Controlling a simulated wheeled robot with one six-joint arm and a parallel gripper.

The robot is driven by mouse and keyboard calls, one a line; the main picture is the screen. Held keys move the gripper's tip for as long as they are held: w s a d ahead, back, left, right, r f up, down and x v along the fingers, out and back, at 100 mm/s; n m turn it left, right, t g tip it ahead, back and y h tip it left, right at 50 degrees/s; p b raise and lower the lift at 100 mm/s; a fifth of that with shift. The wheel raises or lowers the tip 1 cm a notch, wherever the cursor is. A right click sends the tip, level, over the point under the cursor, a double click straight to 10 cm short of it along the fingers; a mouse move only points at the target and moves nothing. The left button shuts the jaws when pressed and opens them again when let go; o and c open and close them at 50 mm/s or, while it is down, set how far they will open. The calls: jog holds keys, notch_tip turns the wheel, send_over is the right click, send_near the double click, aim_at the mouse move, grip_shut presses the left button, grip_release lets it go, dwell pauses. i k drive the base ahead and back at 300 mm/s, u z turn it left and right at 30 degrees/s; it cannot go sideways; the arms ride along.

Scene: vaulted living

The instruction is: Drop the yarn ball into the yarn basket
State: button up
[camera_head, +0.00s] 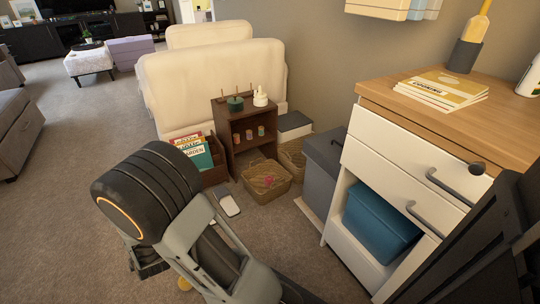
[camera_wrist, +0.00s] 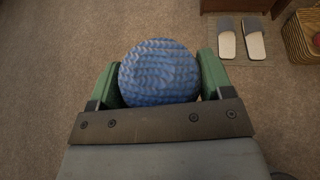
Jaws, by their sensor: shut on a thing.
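My gripper (camera_wrist: 158,72) shows in the wrist view, its two green fingers on either side of a blue, ridged yarn ball (camera_wrist: 160,68). It is shut on the ball and holds it over the carpet. In the head view my arm hides the ball. A woven basket (camera_head: 266,186) stands on the floor in front of the brown shelf, with something pink or red inside. Part of this basket also shows at the right edge of the wrist view (camera_wrist: 297,43), to the right of the ball and apart from it.
Slippers (camera_head: 229,203) lie on a grey mat left of the basket. A brown shelf (camera_head: 228,145), a book crate (camera_head: 214,174) and a second basket (camera_head: 293,160) stand behind it. A grey bin (camera_head: 322,165) and a white cabinet (camera_head: 385,150) are at right. Carpet in front is clear.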

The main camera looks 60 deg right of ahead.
aim_at(261, 181)
jog(key=z, duration=0.2)
jog(key=k, duration=0.35)
jog(key=z, duration=1.4)
jog(key=i, duration=0.9)
